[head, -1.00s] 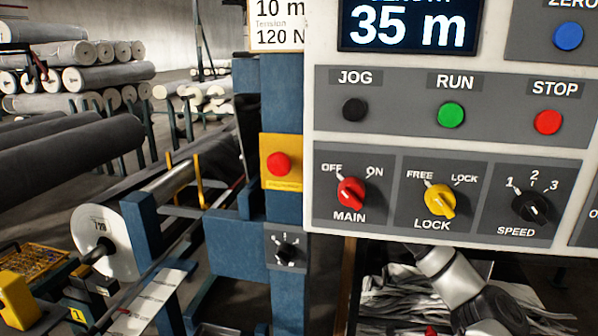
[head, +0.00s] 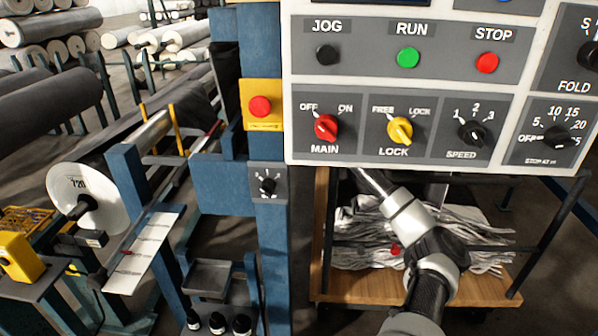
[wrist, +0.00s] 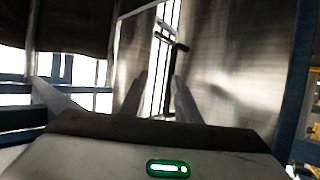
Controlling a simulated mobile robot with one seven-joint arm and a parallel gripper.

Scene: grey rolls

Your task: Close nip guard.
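My gripper (wrist: 157,82) shows in the wrist view with its two fingers apart and nothing between them. Ahead of it stands a shiny grey metal sheet (wrist: 232,65). A dark handle-like piece (wrist: 179,48) shows beyond the fingertips, beside bright vertical slits; whether it belongs to the nip guard I cannot tell. In the head view my arm (head: 425,250) reaches up behind the control panel (head: 400,172), which hides my gripper. Yellow bars (head: 176,130) stand by the metal roller at left; I cannot tell whether they are part of the guard.
The panel carries JOG, RUN and STOP buttons and several knobs. A red button on a yellow plate (head: 261,122) sits on the blue post (head: 275,215). A wooden-shelved cart (head: 365,290) with grey strips stands below the panel. Grey rolls (head: 50,110) lie at left.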

